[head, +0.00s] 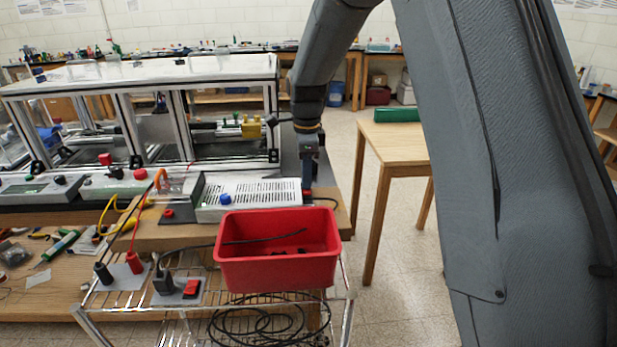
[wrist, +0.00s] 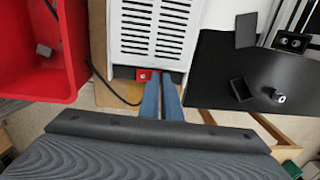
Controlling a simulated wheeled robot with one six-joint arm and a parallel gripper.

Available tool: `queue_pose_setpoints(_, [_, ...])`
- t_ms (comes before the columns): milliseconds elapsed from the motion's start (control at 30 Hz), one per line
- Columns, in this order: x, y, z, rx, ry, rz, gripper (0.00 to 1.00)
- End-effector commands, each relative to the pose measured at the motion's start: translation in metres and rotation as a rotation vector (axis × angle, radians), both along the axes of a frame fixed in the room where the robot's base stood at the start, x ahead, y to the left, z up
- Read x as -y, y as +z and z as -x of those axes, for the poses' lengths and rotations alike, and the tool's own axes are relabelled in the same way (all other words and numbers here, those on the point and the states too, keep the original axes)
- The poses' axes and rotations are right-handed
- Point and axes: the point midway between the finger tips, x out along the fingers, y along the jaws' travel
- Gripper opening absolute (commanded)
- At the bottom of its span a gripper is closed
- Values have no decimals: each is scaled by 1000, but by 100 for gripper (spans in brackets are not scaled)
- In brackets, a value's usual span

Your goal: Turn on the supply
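The supply is a white box with a slotted top (head: 262,192), lying on a wooden board; it also shows in the wrist view (wrist: 155,30). A small red switch (wrist: 147,75) sits on its near end face in the wrist view. My gripper (head: 307,192) points down at the right end of the supply in the head view. In the wrist view its two blue-grey fingers (wrist: 162,82) lie side by side, with nothing seen between them. The fingertips are close to the switch and partly cover that end; I cannot tell whether they touch it.
A red bin (head: 278,268) stands in front of the supply on a wire cart. A black cable runs past the bin and the supply end. A framed enclosure (head: 150,75) stands behind. A wooden table (head: 395,145) is to the right, with open floor around it.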

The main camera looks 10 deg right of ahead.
Motion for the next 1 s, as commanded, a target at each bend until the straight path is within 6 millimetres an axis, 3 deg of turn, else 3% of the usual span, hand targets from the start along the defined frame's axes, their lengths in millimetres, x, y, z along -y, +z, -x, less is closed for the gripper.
queue_pose_setpoints(33, [0,-12,6,-17,0,1,0])
queue_pose_setpoints(567, [-2,-5,22,-23,0,0,0])
queue_pose_setpoints(733, [-1,11,20,-16,-2,0,0])
queue_pose_setpoints(1000, [0,54,10,11,-4,-2,0])
